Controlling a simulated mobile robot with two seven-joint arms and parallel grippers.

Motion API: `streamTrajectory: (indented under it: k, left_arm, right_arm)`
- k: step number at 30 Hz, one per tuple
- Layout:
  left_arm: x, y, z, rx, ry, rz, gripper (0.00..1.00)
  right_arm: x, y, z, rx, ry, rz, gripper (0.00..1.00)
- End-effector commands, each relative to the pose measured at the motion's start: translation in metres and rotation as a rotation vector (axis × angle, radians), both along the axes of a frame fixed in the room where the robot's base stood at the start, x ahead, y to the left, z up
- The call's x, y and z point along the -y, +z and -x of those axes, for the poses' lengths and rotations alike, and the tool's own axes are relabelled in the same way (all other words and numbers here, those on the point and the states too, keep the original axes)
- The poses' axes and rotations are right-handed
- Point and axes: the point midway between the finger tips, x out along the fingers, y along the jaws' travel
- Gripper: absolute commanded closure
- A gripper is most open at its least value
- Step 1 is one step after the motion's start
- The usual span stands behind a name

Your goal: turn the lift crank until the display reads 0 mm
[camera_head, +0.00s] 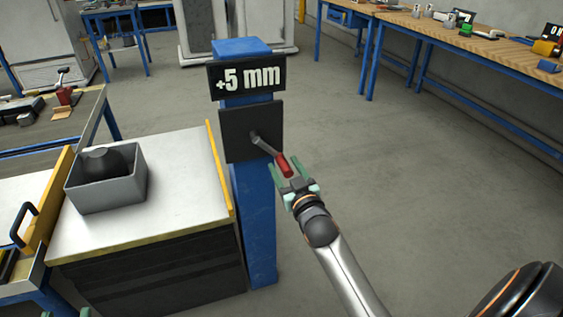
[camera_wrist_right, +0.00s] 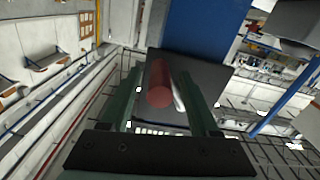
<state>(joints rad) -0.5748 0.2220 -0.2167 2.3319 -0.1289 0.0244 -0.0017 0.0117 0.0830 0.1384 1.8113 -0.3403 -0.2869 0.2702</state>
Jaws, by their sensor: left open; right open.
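The lift crank has a grey arm (camera_head: 265,145) and a red handle (camera_head: 283,165). It comes out of a dark plate on the blue post (camera_head: 257,220) and points down and right. The display (camera_head: 247,78) above it reads +5 mm. My right gripper (camera_head: 288,172) is open with its green fingers on either side of the red handle. In the right wrist view the handle (camera_wrist_right: 159,85) lies between the open fingers, with gaps showing beside it. Only a small green tip of my left gripper (camera_head: 84,312) shows at the bottom left edge.
A white-topped cabinet (camera_head: 180,190) with yellow edging stands left of the post, holding a grey bin (camera_head: 110,195) with a dark object inside. Workbenches (camera_head: 475,40) stand at the back right. The floor right of the post is clear.

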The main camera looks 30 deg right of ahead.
Motion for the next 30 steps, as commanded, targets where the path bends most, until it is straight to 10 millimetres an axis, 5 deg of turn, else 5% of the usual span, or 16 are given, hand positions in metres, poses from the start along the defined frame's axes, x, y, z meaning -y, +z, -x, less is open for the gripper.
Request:
streamTrajectory:
  k: [12, 28, 30]
  left_arm:
    - [0.0002, 0.0047, 0.0007, 0.02, -0.003, 0.0, 0.5]
    - [0.0002, 0.0044, 0.0007, 0.019, -0.002, -0.001, 0.5]
    - [0.0002, 0.0044, 0.0007, 0.018, -0.002, -0.001, 0.5]
  right_arm:
    - [-0.0003, -0.0002, 0.0006, -0.001, -0.001, -0.001, 0.39]
    - [-0.0002, 0.0, 0.0005, 0.0, -0.001, 0.0, 0.99]
    - [-0.0002, 0.0, 0.0005, 0.0, -0.001, 0.0, 1.0]
